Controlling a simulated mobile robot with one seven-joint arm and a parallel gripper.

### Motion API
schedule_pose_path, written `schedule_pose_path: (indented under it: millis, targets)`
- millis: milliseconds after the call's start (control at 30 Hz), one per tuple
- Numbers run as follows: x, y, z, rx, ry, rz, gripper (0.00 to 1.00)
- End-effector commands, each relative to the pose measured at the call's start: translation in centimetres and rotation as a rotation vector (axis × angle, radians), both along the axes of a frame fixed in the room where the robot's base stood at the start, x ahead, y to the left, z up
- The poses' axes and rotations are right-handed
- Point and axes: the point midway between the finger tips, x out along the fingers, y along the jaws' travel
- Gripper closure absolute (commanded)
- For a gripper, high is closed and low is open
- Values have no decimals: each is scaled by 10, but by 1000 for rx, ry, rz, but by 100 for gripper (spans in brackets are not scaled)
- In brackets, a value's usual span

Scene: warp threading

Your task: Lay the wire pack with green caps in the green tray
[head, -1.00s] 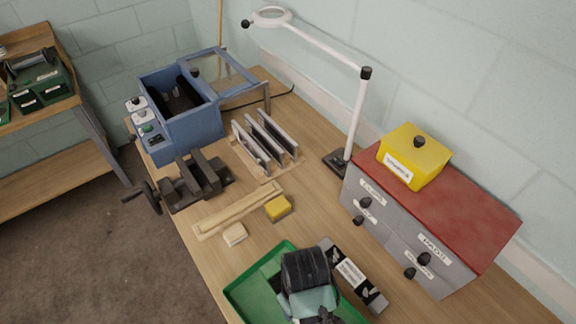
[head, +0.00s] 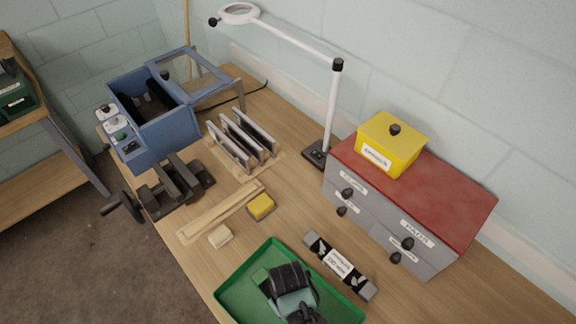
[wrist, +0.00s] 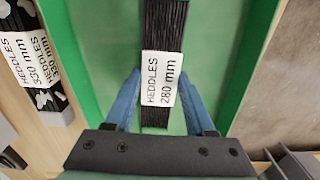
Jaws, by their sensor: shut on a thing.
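The wire pack (wrist: 164,45), a bundle of black wires with a white "HEDDLES 280 mm" label, is between the blue fingers of my gripper (wrist: 160,105) in the wrist view. In the head view my gripper (head: 297,300) and the pack (head: 287,277) are over the green tray (head: 226,293). A green end shows at the pack's left; its other end is hidden. The tray's green floor and walls surround the pack in the wrist view. I cannot tell whether the pack touches the floor.
Another pack (head: 340,265), labelled "HEDDLES 330 mm" with grey ends, lies beside the tray. A yellow block (head: 261,206), a pale block (head: 220,236) and a wooden strip (head: 215,213) lie behind it. A drawer cabinet (head: 385,223) stands right. A vise (head: 175,188) stands left.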

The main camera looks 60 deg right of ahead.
Motion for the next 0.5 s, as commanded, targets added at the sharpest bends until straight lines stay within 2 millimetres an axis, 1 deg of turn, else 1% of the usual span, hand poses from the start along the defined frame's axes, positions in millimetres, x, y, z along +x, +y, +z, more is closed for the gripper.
schedule_pose_path:
  millis: [167,300,333,400,500]
  targets:
    - [1,-1,1,-2,-3,0,100]
    - [1,-1,-3,-2,-3,0,100]
    - [0,0,-3,0,-1,0,44]
    - [0,0,-2,0,-1,0,31]
    - [0,0,-2,0,-1,0,16]
